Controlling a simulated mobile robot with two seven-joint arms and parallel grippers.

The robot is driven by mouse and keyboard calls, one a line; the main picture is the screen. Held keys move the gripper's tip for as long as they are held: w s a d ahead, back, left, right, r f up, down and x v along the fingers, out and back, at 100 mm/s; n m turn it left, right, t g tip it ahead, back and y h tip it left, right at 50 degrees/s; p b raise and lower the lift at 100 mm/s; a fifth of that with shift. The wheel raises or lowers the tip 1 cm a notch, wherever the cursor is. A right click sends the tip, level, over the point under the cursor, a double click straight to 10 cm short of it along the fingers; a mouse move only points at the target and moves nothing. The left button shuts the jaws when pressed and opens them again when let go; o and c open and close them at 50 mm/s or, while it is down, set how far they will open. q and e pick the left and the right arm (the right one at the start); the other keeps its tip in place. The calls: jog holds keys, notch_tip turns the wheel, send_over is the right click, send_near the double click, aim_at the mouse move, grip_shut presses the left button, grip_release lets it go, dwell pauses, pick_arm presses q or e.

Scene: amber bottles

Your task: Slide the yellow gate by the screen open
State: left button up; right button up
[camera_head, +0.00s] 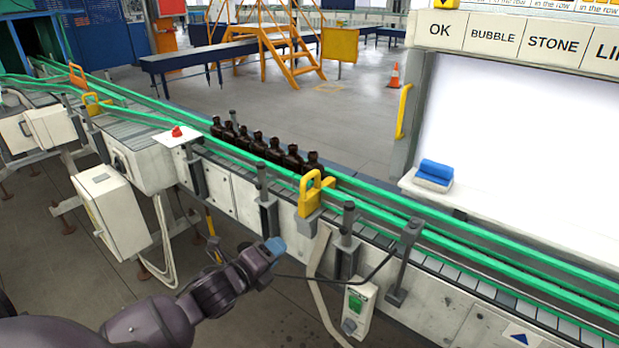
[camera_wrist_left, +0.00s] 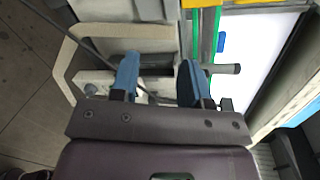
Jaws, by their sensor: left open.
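The yellow gate (camera_head: 309,198) stands upright on the near rail of the conveyor, just right of the row of bottles and left of the white screen (camera_head: 520,140). A piece of yellow shows at the top edge of the left wrist view, probably this gate (camera_wrist_left: 202,3). My left gripper (camera_head: 273,246) is in front of the conveyor, below and left of the gate, and not touching it. In the left wrist view its two blue fingers (camera_wrist_left: 158,84) are apart, with nothing clearly held between them. My right gripper is not in view.
Several dark amber bottles (camera_head: 273,150) stand in a row on the conveyor (camera_head: 440,245) left of the gate. Posts (camera_head: 347,228), a cable and a green-button box (camera_head: 357,308) are close right of my gripper. Another yellow gate (camera_head: 93,104) stands farther left. A blue sponge (camera_head: 434,174) lies below the screen.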

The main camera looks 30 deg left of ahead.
aim_at(302, 181)
pick_arm(q)
jog(key=w+a+r+m+t+h, duration=0.2)
jog(key=w+r+m, duration=0.4)
jog(key=r+m, duration=0.6)
jog(key=w, duration=0.7)
jog(key=w+d+p, duration=0.1)
jog(key=w, duration=0.2)
jog(key=shift+w+f, duration=0.25)
jog(key=shift+f, duration=0.05)
grip_shut()
